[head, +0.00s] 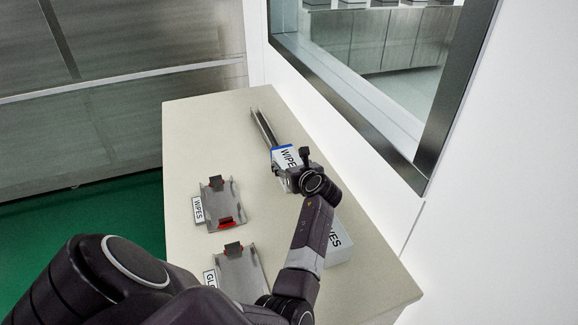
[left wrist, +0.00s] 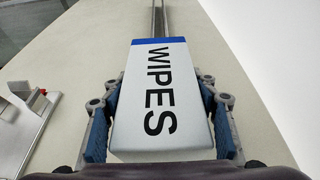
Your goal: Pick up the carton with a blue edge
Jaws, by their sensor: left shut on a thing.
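The white carton with a blue edge (head: 284,157), lettered WIPES, is at my left gripper (head: 293,178) over the right part of the table. In the left wrist view the carton (left wrist: 158,95) lies between the two blue-padded fingers of the left gripper (left wrist: 162,112), which are shut on its sides. Its blue edge points away from the wrist. I cannot tell whether the carton touches the table. A second pale carton (head: 340,246) with partly hidden lettering stands behind my left forearm. My right gripper is not in view.
The beige table (head: 200,130) bears a metal holder (head: 222,198) with a WIPES label and another holder (head: 240,268) with a partly hidden label. A narrow metal rail (head: 263,130) lies beyond the carton. A white wall with a dark-framed window (head: 345,95) borders the right side.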

